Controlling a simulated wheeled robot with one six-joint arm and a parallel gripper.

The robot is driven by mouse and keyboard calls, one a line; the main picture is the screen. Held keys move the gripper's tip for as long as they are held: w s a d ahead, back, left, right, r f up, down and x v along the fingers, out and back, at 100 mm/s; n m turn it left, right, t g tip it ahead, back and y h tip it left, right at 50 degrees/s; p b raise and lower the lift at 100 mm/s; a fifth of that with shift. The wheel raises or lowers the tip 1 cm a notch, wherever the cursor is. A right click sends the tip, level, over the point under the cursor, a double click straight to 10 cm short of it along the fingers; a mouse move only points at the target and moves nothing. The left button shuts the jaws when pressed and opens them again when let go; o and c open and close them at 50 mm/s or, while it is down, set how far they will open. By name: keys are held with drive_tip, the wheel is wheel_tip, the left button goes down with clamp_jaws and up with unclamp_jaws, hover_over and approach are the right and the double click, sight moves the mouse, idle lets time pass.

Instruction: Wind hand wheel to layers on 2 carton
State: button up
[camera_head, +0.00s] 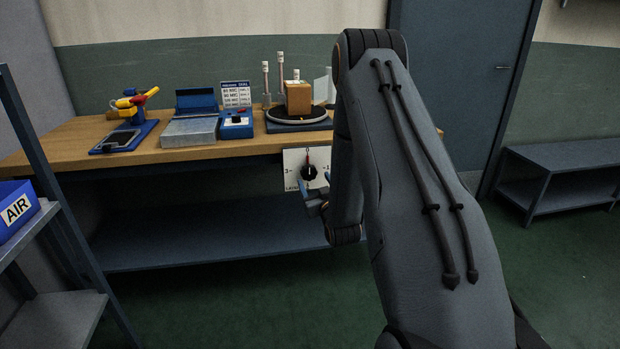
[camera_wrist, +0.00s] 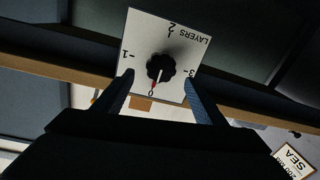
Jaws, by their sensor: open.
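The hand wheel is a black lobed knob (camera_head: 309,173) on a white square plate (camera_head: 292,160) at the bench's front edge. In the wrist view the knob (camera_wrist: 160,68) is seen upside down on its plate, marked LAYERS with 0, 1, 2 and 3. Its red pointer is at 0. My gripper (camera_head: 318,196) is open just in front of the plate. In the wrist view the fingers (camera_wrist: 159,76) stand apart on either side of the knob, with nothing between them gripped. The brown carton (camera_head: 298,98) stands on the black round turntable (camera_head: 282,116) above.
On the wooden bench (camera_head: 62,147) stand a blue-based grey box (camera_head: 190,132), a small blue switch box (camera_head: 236,126), a dial card (camera_head: 236,94) and a yellow-red tool (camera_head: 130,100). A shelf with a blue AIR bin (camera_head: 16,211) is at left. Open floor lies in front.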

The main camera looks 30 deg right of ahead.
sight(310, 173)
drive_tip(key=shift+x, duration=2.8)
drive_tip(key=shift+c, duration=0.5)
drive_tip(key=c, duration=0.9)
drive_tip(key=shift+c, duration=0.2)
drive_tip(key=shift+m, duration=0.3)
